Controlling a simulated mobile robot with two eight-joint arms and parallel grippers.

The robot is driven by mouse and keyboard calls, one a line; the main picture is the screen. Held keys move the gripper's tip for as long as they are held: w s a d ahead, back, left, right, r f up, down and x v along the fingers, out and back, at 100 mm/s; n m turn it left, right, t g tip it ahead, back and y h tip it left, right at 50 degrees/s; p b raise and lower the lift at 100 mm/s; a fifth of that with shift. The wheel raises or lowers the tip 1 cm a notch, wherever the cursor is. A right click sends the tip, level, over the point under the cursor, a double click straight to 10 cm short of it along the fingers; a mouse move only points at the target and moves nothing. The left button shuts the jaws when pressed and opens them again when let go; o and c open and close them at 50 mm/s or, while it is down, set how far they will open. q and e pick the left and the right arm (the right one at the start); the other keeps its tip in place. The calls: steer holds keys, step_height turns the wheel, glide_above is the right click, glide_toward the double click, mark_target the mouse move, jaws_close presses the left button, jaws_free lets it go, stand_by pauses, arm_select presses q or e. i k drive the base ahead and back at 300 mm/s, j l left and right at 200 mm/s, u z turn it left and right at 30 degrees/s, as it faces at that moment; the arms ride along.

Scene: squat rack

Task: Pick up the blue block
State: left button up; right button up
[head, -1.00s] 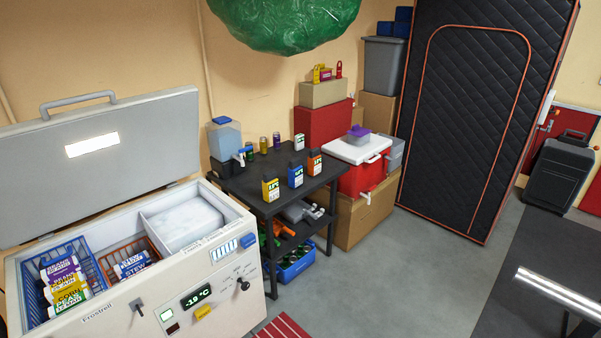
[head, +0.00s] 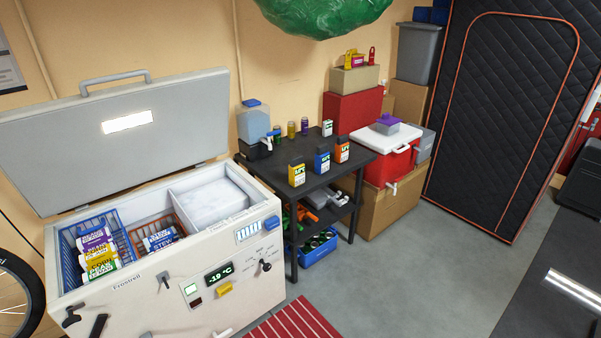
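Two blue block-like things are in the head view. A small plain blue block (head: 272,222) sits at the upper right corner of the freezer's front, beside a striped light panel. A blue container with a dark top and a white label (head: 322,160) stands upright on the black shelf table (head: 318,180), between a yellow one (head: 297,174) and an orange one (head: 342,151). I cannot tell which of the two the task means. Neither of my grippers is in view.
The open chest freezer (head: 225,284) fills the left front, with a blue basket (head: 66,246) of labelled packs inside. A red cooler (head: 392,166) stands right of the table. A green bulky thing (head: 325,18) hangs above. Grey floor (head: 420,265) is clear at the right.

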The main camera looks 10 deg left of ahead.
mark_target(322, 155)
steer(key=i+l, duration=0.2)
steer(key=i, duration=0.55)
steer(key=i+l+z, duration=0.1)
steer(key=i+l, duration=0.15)
steer(key=i, duration=0.5)
steer(key=i+l, duration=0.15)
steer(key=i, duration=0.65)
steer(key=i+l, duration=0.15)
steer(key=i, duration=0.6)
steer(key=z, duration=0.05)
